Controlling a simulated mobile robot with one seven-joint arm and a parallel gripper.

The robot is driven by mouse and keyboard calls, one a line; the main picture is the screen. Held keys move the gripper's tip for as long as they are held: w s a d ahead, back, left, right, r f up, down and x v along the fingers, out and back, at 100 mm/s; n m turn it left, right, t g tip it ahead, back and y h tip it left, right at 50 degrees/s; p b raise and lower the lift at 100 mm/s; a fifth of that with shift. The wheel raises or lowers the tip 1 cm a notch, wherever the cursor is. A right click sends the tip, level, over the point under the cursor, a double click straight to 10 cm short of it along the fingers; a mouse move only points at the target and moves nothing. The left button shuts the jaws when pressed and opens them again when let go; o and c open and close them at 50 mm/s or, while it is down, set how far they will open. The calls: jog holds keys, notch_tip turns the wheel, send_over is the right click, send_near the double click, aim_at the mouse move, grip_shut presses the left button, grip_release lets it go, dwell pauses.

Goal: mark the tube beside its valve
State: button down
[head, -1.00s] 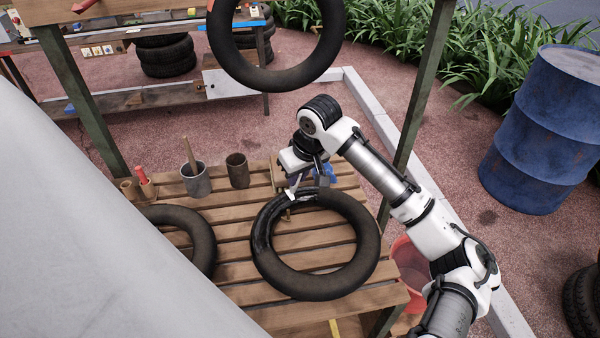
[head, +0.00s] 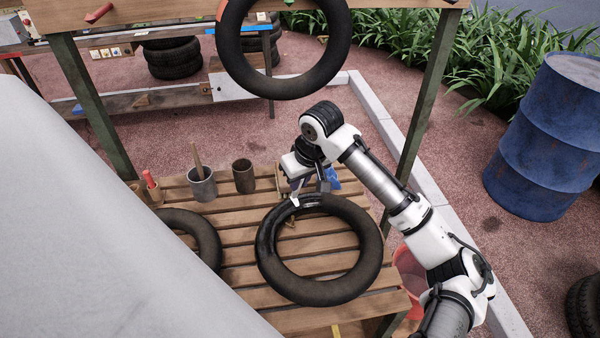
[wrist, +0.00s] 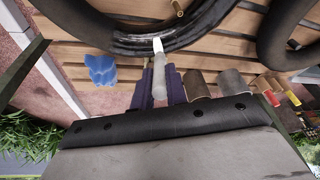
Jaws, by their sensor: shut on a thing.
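A black inner tube (head: 340,285) lies flat on the slatted wooden bench. Its brass valve (head: 291,223) points inward from the inner edge at the upper left; it also shows at the top of the wrist view (wrist: 177,8). My gripper (wrist: 160,82) is shut on a pale, white-tipped marking stick (wrist: 158,62). The tip is at the tube's outer side near the valve, and I cannot tell whether it touches. The tube's surface (wrist: 150,45) there has shiny dark and light streaks; I cannot tell whether any is a mark. In the head view my gripper (head: 308,188) is over the tube's far edge.
A second tube (head: 205,240) lies at the left, partly hidden. Metal cups (head: 201,184) stand along the bench's back edge. A blue object (head: 332,180) is just right of my gripper. Another tube (head: 335,60) hangs above. A blue drum (head: 550,140) stands right.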

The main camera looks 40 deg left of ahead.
jog(key=shift+r+p, duration=2.15)
jog(key=shift+r, duration=0.95)
